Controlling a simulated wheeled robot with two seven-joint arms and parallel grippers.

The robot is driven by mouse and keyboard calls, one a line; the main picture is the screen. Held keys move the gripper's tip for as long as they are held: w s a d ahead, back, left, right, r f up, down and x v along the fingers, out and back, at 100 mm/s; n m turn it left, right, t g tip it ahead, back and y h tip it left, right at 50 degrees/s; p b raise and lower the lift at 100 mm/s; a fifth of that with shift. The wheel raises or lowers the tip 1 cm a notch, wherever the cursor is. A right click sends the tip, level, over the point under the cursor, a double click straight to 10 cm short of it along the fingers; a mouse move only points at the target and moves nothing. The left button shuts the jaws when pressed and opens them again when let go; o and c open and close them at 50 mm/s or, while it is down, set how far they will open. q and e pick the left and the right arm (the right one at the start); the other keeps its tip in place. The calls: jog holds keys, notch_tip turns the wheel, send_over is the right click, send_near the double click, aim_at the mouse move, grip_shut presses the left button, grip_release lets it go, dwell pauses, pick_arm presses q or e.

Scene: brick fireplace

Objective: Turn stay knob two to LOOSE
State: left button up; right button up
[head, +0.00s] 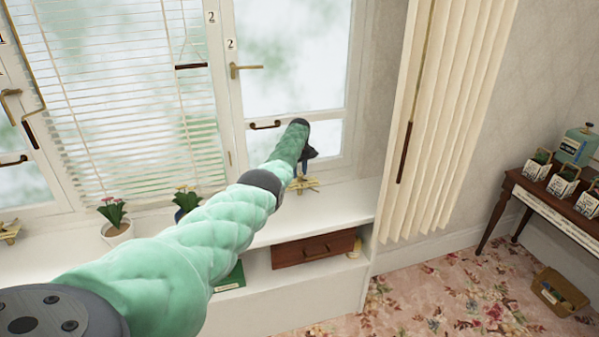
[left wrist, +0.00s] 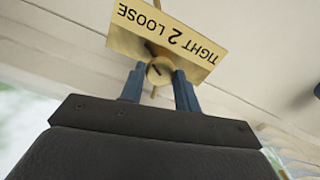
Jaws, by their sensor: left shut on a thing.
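Stay knob two is a round brass knob (left wrist: 160,71) beside a brass plate (left wrist: 190,45), which reads TIGHT, 2 and LOOSE upside down in the left wrist view. The knob has a dark mark, but I cannot tell clearly which word it points to. My left gripper (left wrist: 160,88) has its blue fingers on both sides of the knob and is shut on it. In the head view my left gripper (head: 303,171) reaches down to the brass stay (head: 311,185) on the white sill below window 2. My right gripper is not in view.
Window two has a brass handle (head: 246,69) and a lower pull (head: 265,125). Potted flowers (head: 117,230) stand on the sill to the left. A drawer (head: 314,250) sits below the sill. Cream vertical blinds (head: 440,120) hang at the right. Another brass stay (head: 9,232) lies far left.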

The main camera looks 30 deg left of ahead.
aim_at(300, 173)
pick_arm(q)
jog(key=shift+w+r, duration=0.1)
jog(key=shift+r, duration=0.2)
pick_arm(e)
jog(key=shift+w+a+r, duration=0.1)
pick_arm(q)
jog(key=o, duration=0.9)
jog(key=shift+o, duration=0.4)
jog(key=shift+f, duration=0.1)
notch_tip(300, 173, up, 7)
jog(key=shift+f+b, duration=0.15)
jog(key=shift+b, duration=0.75)
jog(key=shift+r, duration=0.55)
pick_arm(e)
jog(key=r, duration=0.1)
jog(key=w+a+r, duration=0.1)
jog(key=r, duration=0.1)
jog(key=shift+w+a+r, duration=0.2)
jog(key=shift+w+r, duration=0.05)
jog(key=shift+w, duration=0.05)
